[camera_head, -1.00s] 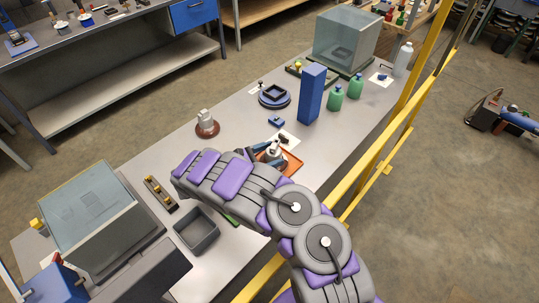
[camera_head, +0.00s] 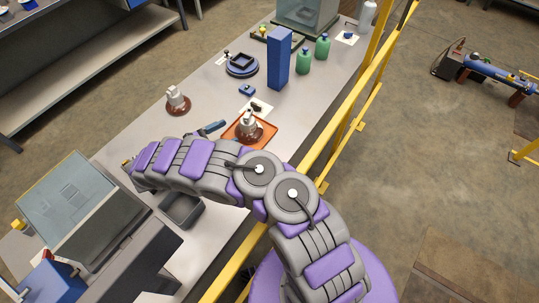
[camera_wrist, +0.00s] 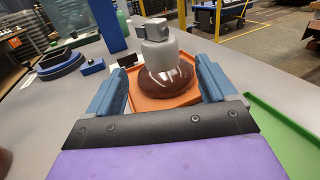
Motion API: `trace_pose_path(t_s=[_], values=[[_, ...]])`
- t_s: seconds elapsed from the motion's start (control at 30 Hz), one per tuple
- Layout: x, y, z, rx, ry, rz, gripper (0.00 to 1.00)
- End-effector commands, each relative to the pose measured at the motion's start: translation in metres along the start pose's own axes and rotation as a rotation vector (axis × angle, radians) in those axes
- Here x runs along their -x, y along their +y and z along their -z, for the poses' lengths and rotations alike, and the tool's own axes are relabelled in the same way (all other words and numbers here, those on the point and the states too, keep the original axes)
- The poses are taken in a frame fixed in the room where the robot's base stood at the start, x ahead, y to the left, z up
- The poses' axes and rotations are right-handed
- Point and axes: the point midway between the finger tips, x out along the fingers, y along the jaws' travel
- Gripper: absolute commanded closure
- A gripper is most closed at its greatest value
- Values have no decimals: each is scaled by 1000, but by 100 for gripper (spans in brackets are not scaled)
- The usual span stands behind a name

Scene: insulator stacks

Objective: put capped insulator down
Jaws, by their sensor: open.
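The capped insulator (camera_head: 249,126), with a brown base, pale body and grey metal cap, stands upright on the orange tray (camera_head: 267,139). The wrist view shows the insulator (camera_wrist: 162,66) just ahead of my fingertips, with the orange tray (camera_wrist: 147,102) under it. My gripper (camera_wrist: 161,68) is open, one blue finger on each side of that view, with a gap to the insulator. A second insulator (camera_head: 177,99) with a brown base stands farther left on the table.
A tall blue block (camera_head: 278,58) and green bottles (camera_head: 304,60) stand behind the tray. A round blue fixture (camera_head: 242,64) and small blue part (camera_head: 247,89) lie farther back. A grey bin (camera_head: 183,210) is near my arm. A green tray (camera_wrist: 285,130) is at right. A yellow rail (camera_head: 343,130) edges the table.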

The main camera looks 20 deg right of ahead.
Motion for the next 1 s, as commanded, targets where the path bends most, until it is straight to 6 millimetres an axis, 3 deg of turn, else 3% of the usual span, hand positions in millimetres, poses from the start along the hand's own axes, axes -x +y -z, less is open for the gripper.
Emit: trace_pose_path(t_s=[0.23,0.47,0.7,1.0], values=[[-20,-3,-21,-32,-2,44,15],[-78,-29,-90,-160,22,208,15],[-128,-82,-155,-313,81,407,15],[-156,-168,-208,-525,204,658,15]])
